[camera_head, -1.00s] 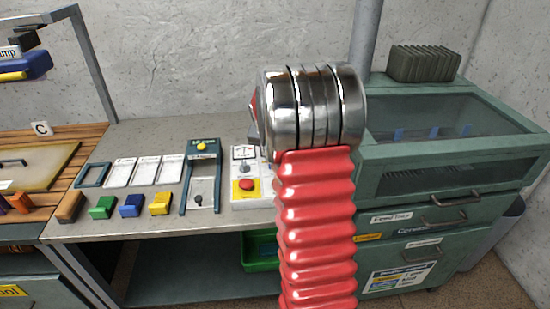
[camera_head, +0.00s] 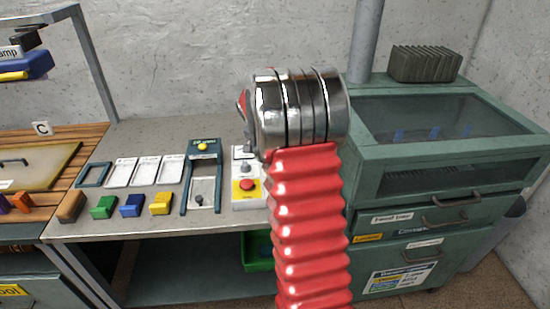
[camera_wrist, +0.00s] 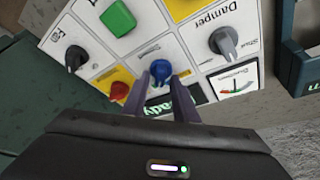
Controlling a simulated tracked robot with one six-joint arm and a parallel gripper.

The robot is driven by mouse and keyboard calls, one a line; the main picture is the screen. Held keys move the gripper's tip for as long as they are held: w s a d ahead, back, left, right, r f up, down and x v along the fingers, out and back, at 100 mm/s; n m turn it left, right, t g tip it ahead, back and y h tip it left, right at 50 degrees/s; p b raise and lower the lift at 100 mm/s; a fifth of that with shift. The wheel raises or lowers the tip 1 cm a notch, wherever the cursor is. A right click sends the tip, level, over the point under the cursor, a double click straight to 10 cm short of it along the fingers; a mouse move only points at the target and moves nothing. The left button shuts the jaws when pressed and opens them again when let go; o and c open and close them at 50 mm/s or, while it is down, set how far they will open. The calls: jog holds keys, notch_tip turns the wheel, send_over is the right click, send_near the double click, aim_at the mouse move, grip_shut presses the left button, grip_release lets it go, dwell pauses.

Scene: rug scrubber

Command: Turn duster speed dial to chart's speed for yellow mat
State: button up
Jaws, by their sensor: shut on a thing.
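In the wrist view, my gripper (camera_wrist: 161,84) is shut on a blue knob (camera_wrist: 160,70) on a white control panel (camera_wrist: 150,50), one finger on each side. A partly hidden label below the knob ends in "ady". I cannot tell from its visible lettering whether this knob is the speed dial. In the head view, my gripper is hidden behind my arm. A chart (camera_head: 401,278) with a blue header and coloured rows is on the green cabinet's lower front; its text is too small to read. I cannot make out a yellow mat.
In the head view, coloured blocks (camera_head: 131,205) stand on the bench left of a red-button box (camera_head: 247,185).

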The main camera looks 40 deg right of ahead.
jog(key=shift+s+d, duration=0.1)
jog(key=shift+d, duration=0.1)
jog(key=o, duration=0.6)
jog(key=shift+o, duration=0.5)
jog(key=shift+a, duration=0.15)
jog(key=v, duration=1.3)
jog(key=shift+r, duration=0.35)
